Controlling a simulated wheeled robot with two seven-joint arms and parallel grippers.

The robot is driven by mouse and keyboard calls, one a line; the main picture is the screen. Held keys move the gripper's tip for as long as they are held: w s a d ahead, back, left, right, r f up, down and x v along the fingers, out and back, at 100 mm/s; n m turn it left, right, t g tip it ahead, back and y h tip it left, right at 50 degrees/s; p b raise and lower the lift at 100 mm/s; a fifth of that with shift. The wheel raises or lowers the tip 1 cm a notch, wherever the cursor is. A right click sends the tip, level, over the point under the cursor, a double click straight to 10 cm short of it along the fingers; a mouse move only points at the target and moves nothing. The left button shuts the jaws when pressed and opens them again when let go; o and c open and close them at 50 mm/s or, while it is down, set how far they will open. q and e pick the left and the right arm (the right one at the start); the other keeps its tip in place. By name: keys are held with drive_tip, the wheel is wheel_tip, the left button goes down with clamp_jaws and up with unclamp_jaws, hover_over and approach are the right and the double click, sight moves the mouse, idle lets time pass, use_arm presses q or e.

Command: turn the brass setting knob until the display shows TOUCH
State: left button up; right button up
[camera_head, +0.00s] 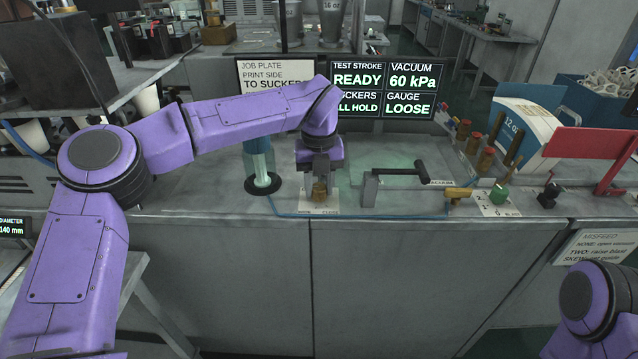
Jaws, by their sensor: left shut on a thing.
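The brass setting knob (319,193) stands on a small pale plate on the grey bench top, in the middle of the head view. My left gripper (319,178) points straight down and is shut on the knob, hiding much of it. The display (390,90) behind reads TEST STROKE READY, VACUUM 60 kPa and GAUGE LOOSE. Its lower left field reads ALL HOLD, partly covered by my left arm. Only a purple part of my right arm shows at the lower right; its gripper is out of view.
A lit clear tube (259,165) stands left of the knob. A blue hose (350,216) runs along the bench front. A red bracket (590,143) stands at right.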

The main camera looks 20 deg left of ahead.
use_arm(q)
drive_tip(key=m+p, duration=0.3)
drive_tip(key=shift+r, duration=0.25)
drive_tip(key=m+p, duration=0.2)
drive_tip(key=m, duration=0.1)
drive_tip(key=shift+f+m+p, duration=0.15)
drive_tip(key=shift+m+p, duration=0.35)
drive_tip(key=shift+m, duration=0.3)
drive_tip(key=o, duration=1)
drive_tip(key=shift+o, duration=0.2)
